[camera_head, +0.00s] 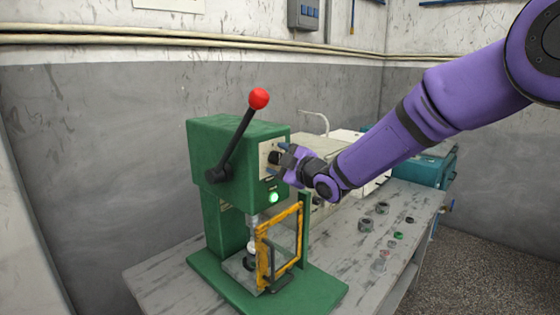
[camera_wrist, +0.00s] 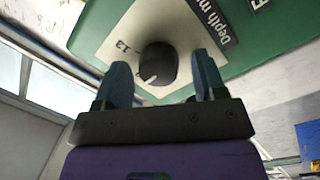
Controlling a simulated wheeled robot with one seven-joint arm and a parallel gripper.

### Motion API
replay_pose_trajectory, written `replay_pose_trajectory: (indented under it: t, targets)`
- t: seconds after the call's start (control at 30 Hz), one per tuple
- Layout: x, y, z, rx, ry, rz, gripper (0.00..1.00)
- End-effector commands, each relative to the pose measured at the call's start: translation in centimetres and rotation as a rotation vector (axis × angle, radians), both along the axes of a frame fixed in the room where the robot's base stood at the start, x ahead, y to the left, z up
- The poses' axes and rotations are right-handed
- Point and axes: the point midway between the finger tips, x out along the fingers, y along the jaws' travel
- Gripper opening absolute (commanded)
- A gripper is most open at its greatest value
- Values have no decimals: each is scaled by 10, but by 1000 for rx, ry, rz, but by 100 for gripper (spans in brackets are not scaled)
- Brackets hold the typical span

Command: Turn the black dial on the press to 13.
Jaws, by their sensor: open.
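The green press (camera_head: 232,150) stands on the workbench. Its black dial (camera_head: 274,158) sits on a pale plate on the front face, partly hidden by my gripper in the head view. The dial (camera_wrist: 158,65) shows in the wrist view with a white pointer mark toward its lower left. The printed number 13 (camera_wrist: 123,46) is at the dial's upper left; the pointer is not lined up with it. My gripper (camera_wrist: 162,82) is open, with one blue finger on each side of the dial. I cannot tell whether the fingers touch it.
The press has a lever with a red knob (camera_head: 259,98), a lit green button (camera_head: 273,197) and a yellow guard frame (camera_head: 279,246) below. Several small parts (camera_head: 381,208) lie on the workbench (camera_head: 160,283) to the right. A teal box (camera_head: 425,168) stands behind.

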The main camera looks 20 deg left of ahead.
Motion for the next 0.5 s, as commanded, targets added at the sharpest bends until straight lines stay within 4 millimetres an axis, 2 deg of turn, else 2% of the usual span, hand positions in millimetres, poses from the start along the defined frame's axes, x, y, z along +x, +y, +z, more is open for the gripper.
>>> replay_pose_trajectory:
  t: [0.07,0.1,0.3,0.5]
  targets:
    - [0,0,0,0,0,0,64]
    - [0,0,0,0,0,0,60]
    - [0,0,0,0,0,0,15]
    - [0,-1,0,2,7,0,15]
